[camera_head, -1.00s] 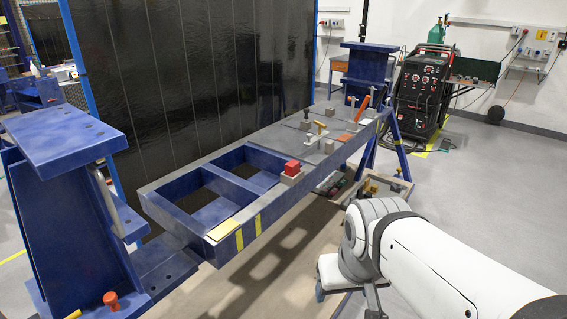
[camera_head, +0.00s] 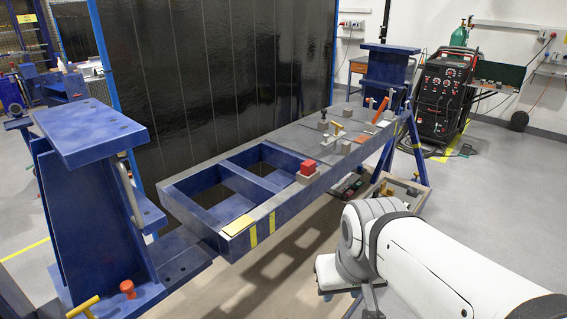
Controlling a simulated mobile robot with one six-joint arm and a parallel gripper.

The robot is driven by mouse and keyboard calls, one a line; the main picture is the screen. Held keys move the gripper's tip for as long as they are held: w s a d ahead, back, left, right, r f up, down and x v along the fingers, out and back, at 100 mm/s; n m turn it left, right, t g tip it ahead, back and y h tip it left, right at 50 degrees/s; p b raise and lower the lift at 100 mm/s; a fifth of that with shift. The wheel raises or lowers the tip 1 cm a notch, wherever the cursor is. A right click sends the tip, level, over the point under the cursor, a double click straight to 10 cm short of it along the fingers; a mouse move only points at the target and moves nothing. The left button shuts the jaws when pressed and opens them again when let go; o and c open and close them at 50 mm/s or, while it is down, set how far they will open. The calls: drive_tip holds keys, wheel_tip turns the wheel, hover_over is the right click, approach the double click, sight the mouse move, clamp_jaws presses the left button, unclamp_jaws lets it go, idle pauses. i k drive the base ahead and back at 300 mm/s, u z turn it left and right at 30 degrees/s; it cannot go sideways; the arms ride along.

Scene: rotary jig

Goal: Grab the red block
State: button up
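The red block (camera_head: 308,167) sits on a small beige-grey block (camera_head: 306,177) at the near edge of the jig's long frame (camera_head: 283,199), beside the open blue bays. Its top and near sides show clearly and nothing covers it. My white arm reaches in from the lower right, with its wrist to the right of and nearer than the red block, clearly apart from it. My gripper's fingers do not show; the end of the arm runs out at the bottom of the picture.
Several clamps and small blocks (camera_head: 345,147) stand on the grey plate behind the red block. A blue end stand (camera_head: 95,190) rises at the left, another (camera_head: 385,75) at the far right.

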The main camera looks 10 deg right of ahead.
sight(307, 168)
drive_tip(key=u, duration=1.1)
drive_tip(key=k, duration=0.1)
drive_tip(key=u, duration=2.65)
drive_tip(key=k, duration=2.5)
drive_tip(key=z, duration=1.8)
drive_tip(key=i, duration=0.95)
drive_tip(key=u, duration=0.05)
